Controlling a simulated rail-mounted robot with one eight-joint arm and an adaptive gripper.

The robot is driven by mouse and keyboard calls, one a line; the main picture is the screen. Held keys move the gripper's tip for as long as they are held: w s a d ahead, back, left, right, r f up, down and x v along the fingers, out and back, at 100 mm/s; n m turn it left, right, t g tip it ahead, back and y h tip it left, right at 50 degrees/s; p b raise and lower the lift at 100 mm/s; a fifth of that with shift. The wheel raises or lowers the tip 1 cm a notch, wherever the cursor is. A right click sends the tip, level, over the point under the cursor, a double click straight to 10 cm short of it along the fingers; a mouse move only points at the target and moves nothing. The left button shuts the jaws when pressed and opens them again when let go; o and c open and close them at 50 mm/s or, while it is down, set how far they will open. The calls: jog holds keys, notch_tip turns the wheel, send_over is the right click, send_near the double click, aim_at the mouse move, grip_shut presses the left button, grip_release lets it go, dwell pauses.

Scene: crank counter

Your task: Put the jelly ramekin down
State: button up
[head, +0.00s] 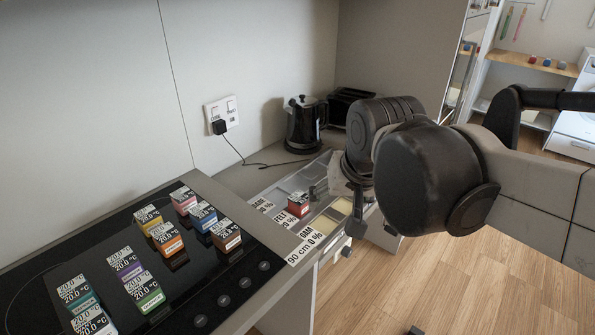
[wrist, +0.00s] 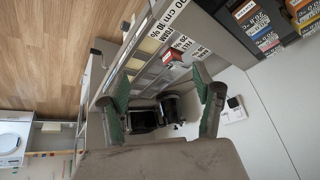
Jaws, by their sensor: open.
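No jelly ramekin can be made out in either view. A small red block with a white label (head: 298,204) stands in the sectioned tray (head: 335,216) on the counter; it also shows in the wrist view (wrist: 174,56). My gripper (wrist: 160,74) is open, with its two green-padded fingers spread wide and nothing between them. In the head view, it hangs over the right part of the tray, to the right of the red block, and is partly hidden by my wrist.
Several coloured labelled blocks (head: 167,240) stand on the black hob (head: 205,285) at left. A dark kettle (head: 305,124) and a black toaster (head: 350,103) stand at the back, with a cable to a wall socket (head: 221,112). Bare wooden floor (head: 430,285) lies right of the counter.

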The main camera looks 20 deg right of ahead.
jog(key=s+f+n+t, duration=0.1)
jog(key=s+f+n, duration=0.1)
jog(key=s, duration=0.4)
jog(key=shift+s+f+t, duration=0.3)
jog(key=shift+s+f, duration=0.1)
jog(key=shift+f, duration=0.05)
